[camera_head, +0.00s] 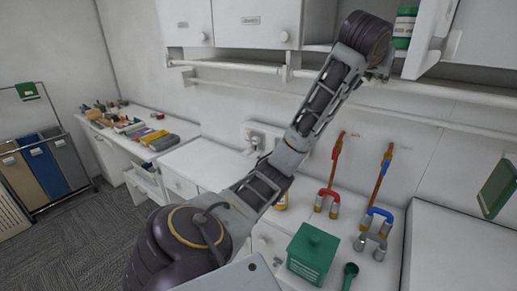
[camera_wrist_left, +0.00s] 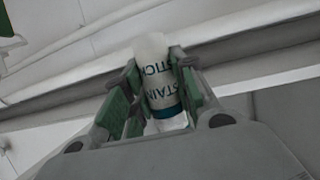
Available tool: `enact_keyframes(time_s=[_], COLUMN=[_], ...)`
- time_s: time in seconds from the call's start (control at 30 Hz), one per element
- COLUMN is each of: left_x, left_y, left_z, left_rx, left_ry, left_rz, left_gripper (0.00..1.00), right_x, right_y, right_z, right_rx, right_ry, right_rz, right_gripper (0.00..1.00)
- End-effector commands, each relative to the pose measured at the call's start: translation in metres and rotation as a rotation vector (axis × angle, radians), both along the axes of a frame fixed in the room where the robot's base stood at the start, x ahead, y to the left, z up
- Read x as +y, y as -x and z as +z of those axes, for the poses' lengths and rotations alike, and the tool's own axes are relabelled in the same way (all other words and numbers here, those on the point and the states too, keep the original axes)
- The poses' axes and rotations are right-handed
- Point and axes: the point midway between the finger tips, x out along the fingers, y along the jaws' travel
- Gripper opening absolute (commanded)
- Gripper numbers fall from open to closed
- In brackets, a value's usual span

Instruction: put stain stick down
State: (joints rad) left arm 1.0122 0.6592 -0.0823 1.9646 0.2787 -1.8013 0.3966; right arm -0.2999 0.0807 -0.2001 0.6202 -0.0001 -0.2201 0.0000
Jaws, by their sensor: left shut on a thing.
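The stain stick (camera_wrist_left: 158,80) is a white cylinder with dark "STAIN STICK" lettering and a teal band, seen in the left wrist view. My left gripper (camera_wrist_left: 155,95) is shut on it, with one green-padded finger on each side. In the head view my left arm reaches up and right, and the gripper (camera_head: 381,70) is mostly hidden behind the wrist, by the open wall cupboard (camera_head: 433,35). A green-and-white cylinder (camera_head: 404,28) shows just above the gripper, in front of the cupboard opening; I cannot tell whether it is the held stick. My right gripper is not in view.
An open cupboard door hangs right of my left wrist, and a rail (camera_head: 440,118) runs along the wall below. On the counter stand a green box (camera_head: 312,254), a green scoop (camera_head: 349,275) and red and blue-handled tools. Colourful items fill the far-left counter.

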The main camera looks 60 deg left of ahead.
Motion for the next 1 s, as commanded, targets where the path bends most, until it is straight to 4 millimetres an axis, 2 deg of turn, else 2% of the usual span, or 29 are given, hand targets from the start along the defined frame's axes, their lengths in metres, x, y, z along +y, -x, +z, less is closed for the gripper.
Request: enact_keyframes(time_s=[0.33, 1.0], left_x=[-0.021, -0.060], left_y=[0.006, 0.018], left_z=[-0.045, -0.129], left_rx=[0.001, 0.002], left_ry=[0.000, 0.001], left_rz=[-0.037, -0.105], left_gripper=[0.03, 0.03], right_x=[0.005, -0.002], right_y=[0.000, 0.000], right_z=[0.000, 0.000], right_rx=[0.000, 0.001], right_ry=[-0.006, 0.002], right_rz=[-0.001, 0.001], right_gripper=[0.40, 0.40])
